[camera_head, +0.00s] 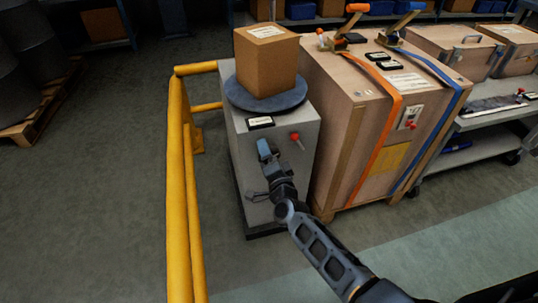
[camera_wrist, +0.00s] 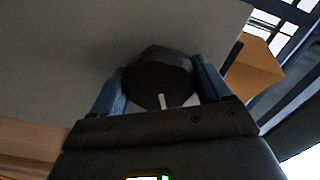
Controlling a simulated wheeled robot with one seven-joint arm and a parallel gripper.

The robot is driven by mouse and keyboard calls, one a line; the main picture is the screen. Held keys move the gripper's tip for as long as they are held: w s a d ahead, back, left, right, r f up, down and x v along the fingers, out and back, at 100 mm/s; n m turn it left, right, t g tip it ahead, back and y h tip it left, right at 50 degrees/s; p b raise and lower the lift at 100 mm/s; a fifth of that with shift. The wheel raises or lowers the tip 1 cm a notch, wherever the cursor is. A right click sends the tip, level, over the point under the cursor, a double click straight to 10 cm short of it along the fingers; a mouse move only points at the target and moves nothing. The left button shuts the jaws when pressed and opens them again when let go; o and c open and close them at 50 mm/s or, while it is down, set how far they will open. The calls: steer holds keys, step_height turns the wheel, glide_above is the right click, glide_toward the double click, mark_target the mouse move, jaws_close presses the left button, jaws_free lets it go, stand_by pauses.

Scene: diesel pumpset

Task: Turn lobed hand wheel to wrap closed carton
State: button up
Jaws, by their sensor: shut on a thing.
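A closed brown carton (camera_head: 266,62) stands on a round blue-grey turntable (camera_head: 262,103) on top of a grey cabinet (camera_head: 243,137). My gripper (camera_head: 266,150) is at the cabinet's front face, below the label. In the wrist view, the dark lobed hand wheel (camera_wrist: 159,80) sits between the two blue fingers of my gripper (camera_wrist: 160,88), which are shut on it from both sides. A white mark shows on the wheel's lower part. In the head view the wheel is hidden by my gripper. The carton (camera_wrist: 252,75) also shows at the right of the wrist view.
A red-knobbed lever (camera_head: 296,137) sits right of my gripper on the cabinet. A yellow guard rail (camera_head: 178,170) runs along the left. A large strapped wooden crate (camera_head: 345,130) stands close on the right. Open floor lies left of the rail.

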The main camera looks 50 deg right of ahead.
steer(key=o, duration=1)
steer(key=p+v, duration=0.1)
steer(key=v, duration=0.6)
steer(key=shift+s+a+p, duration=0.25)
steer(key=shift+s+p, duration=0.1)
